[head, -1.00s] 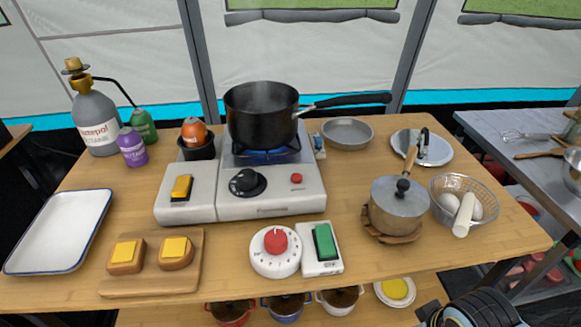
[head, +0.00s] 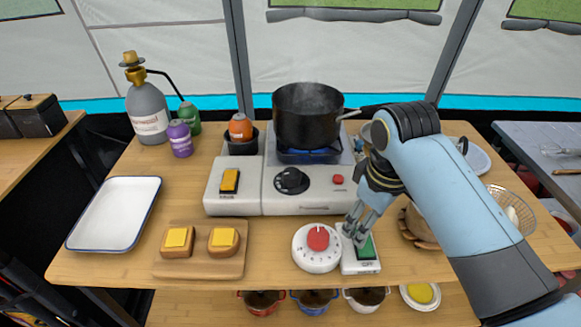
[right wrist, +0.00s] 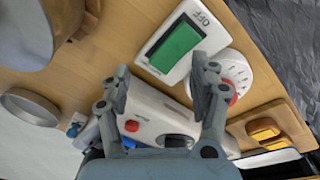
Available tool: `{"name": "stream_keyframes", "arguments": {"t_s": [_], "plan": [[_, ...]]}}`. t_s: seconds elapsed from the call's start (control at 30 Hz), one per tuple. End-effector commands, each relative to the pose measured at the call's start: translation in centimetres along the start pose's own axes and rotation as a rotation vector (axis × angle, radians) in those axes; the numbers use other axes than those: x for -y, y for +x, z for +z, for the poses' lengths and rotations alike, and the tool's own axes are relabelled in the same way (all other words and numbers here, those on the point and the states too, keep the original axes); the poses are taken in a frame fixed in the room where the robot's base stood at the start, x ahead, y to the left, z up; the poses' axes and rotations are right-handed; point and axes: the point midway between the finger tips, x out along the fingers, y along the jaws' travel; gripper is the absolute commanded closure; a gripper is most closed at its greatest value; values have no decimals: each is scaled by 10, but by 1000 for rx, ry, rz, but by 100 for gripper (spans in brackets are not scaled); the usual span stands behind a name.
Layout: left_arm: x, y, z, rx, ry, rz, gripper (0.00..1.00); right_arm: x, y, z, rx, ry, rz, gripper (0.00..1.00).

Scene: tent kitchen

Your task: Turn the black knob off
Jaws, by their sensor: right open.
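The black knob (head: 292,180) is on the front of the white stove (head: 245,205), below the black pot (head: 308,120). A blue flame shows under the pot. My right gripper (head: 350,228) is open and empty, above the green switch (head: 367,247) on its white box, to the right of and nearer than the knob. In the right wrist view the gripper's fingers (right wrist: 160,78) are spread. The green switch (right wrist: 175,46), marked OFF, lies beyond them, and the dark knob (right wrist: 175,141) shows partly between them. My left gripper is not in view.
A white timer with a red knob (head: 318,238) stands beside the switch box. A red button (head: 338,180) is on the stove right of the knob. A wooden board (head: 200,262) with toast and a white tray (head: 115,213) lie to the left. My right arm hides part of the kettle.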

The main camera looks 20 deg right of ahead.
Motion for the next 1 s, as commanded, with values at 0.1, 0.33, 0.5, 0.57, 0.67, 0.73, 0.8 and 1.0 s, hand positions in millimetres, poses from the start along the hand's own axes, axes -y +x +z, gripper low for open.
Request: {"name": "stream_keyframes", "arguments": {"t_s": [0.1, 0.33, 0.5, 0.57, 0.67, 0.73, 0.8, 1.0], "plan": [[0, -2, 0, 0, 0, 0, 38, -7, -17, -55, 16, -125, -40, 38], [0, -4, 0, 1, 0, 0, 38, -10, -78, -153, 66, -445, -132, 38], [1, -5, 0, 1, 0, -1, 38, -9, -106, -180, 84, -563, -162, 38], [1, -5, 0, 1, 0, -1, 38, -8, -107, -182, 87, -578, -166, 38], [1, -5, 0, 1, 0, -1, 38, -7, -97, -181, 90, -582, -168, 38], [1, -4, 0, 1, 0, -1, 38, -5, -85, -178, 90, -581, -169, 38], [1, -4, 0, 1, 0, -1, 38, -3, -71, -176, 91, -580, -169, 38], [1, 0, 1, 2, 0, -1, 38, 1, -32, -172, 89, -578, -167, 38]]}}
